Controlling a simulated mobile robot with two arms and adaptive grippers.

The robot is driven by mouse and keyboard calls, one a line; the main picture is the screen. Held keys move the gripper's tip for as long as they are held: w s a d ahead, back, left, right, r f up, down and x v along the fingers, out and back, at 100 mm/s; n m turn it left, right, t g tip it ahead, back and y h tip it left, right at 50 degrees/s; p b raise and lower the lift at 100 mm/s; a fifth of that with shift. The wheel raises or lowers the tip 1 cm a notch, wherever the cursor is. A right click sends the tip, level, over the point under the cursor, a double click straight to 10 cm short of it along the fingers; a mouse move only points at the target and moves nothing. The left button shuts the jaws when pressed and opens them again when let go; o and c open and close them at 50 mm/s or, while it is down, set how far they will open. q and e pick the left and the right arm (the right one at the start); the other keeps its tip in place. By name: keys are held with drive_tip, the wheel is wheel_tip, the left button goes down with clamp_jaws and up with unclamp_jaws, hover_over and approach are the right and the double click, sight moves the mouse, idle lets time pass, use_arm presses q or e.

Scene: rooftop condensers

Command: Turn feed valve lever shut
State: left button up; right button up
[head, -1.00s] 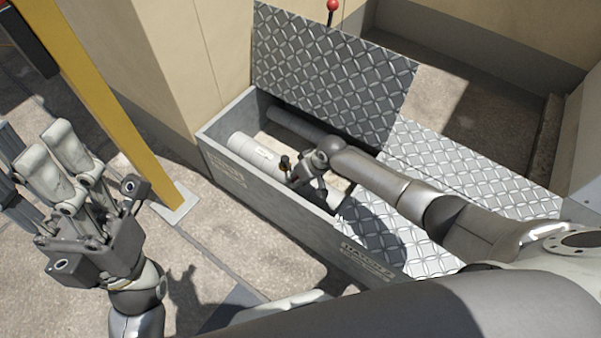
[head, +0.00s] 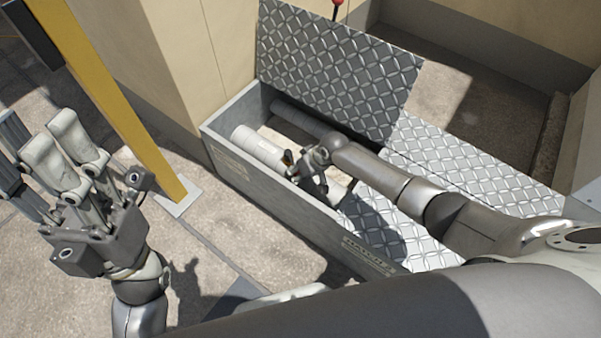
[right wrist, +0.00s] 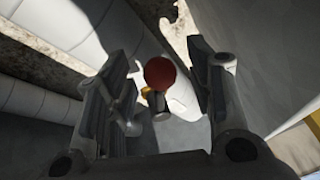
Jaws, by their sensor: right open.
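In the right wrist view, a round red knob (right wrist: 160,72) shows between my right gripper's fingers, with a small brass-coloured part (right wrist: 152,99) below it. It looks like the feed valve lever's end. White space shows on both sides, so the fingers do not touch it. My right gripper (head: 306,172) is open and reaches down into the floor box. A pale pipe (head: 258,149) runs through the box beneath it. The gripper hides most of the valve in the head view. My left gripper (head: 62,160) is raised at the left, fingers spread and empty.
The grey box (head: 265,215) has walls around the gripper. A raised tread-plate lid (head: 335,70) stands behind it, and a flat tread plate (head: 470,175) lies to the right. A yellow post (head: 110,100) stands between my left gripper and the box.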

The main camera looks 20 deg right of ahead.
drive_tip(key=shift+r, duration=0.15)
drive_tip(key=v, duration=1.1)
drive_tip(key=shift+s+d+r, duration=0.15)
drive_tip(key=shift+s+r, duration=0.05)
drive_tip(key=shift+r, duration=0.1)
drive_tip(key=shift+c, duration=0.5)
